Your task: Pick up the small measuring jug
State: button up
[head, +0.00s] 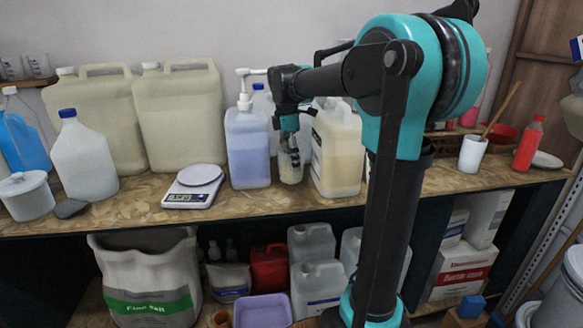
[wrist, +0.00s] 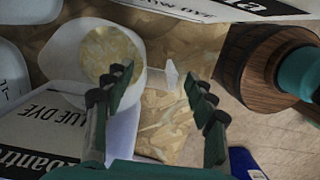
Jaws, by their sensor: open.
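The small measuring jug (head: 291,168) is clear and stands on the wooden bench between the pump bottle and a large pale-yellow jug. In the wrist view the jug (wrist: 112,50) is seen from above, with a round pale rim and a handle reaching to the right. My gripper (head: 289,138) is over the jug in the head view, partly hiding it. In the wrist view my gripper (wrist: 157,82) is open, with the handle end between its fingers. The left finger overlaps the jug's rim; I cannot tell whether they touch.
The pump bottle (head: 248,150) of blue liquid stands close on the left, and the pale-yellow jug (head: 338,155) close on the right. A kitchen scale (head: 195,187) lies further left. The bench front between the scale and pump bottle is clear.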

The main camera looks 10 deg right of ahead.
jog(key=shift+d+f, duration=0.15)
jog(key=shift+f, duration=1)
grip_shut()
